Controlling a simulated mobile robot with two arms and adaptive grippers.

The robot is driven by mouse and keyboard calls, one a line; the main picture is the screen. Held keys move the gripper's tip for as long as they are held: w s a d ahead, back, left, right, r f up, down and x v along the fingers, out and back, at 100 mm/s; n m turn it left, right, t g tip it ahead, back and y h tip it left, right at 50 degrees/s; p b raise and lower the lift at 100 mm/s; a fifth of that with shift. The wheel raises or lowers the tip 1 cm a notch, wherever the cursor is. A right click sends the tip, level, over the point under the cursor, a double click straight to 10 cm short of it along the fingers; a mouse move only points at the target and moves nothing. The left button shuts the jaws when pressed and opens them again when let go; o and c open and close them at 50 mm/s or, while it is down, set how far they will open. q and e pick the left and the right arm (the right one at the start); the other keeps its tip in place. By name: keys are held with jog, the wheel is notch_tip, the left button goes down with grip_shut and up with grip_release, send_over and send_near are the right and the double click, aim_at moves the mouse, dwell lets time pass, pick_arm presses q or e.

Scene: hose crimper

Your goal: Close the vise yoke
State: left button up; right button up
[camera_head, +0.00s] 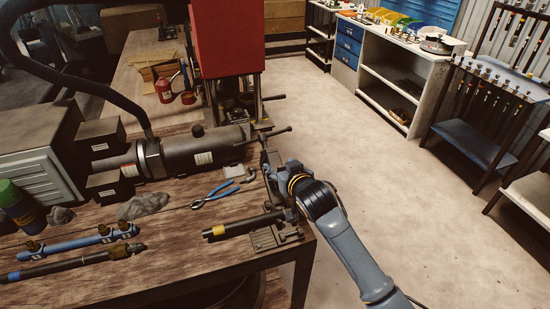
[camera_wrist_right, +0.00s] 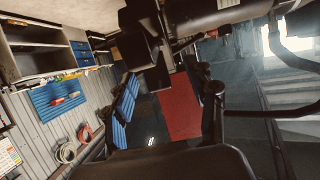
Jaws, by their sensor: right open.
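The vise (camera_head: 276,238) is at the right front corner of the wooden bench. A dark pipe with a yellow band (camera_head: 243,225) lies level and runs into it. An upright dark metal part with a crossbar handle (camera_head: 275,133), which looks like the yoke, stands just behind my right gripper (camera_head: 284,188). The gripper is open and right up against the vise area. Its wrist hides part of the vise, and I cannot tell whether the fingers touch the yoke. Dark parts fill much of the right wrist view, and the yoke is hard to make out there. My left gripper is not in view.
A large grey cylinder (camera_head: 195,153) and a red press (camera_head: 228,38) stand behind. Blue and black rods (camera_head: 75,243) lie at the front left. The floor (camera_head: 340,120) right of the bench is clear.

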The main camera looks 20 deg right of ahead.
aim_at(276, 162)
jog(key=shift+p+x, duration=0.55)
jog(key=shift+x, duration=2.15)
jog(key=shift+c, duration=0.4)
grip_shut()
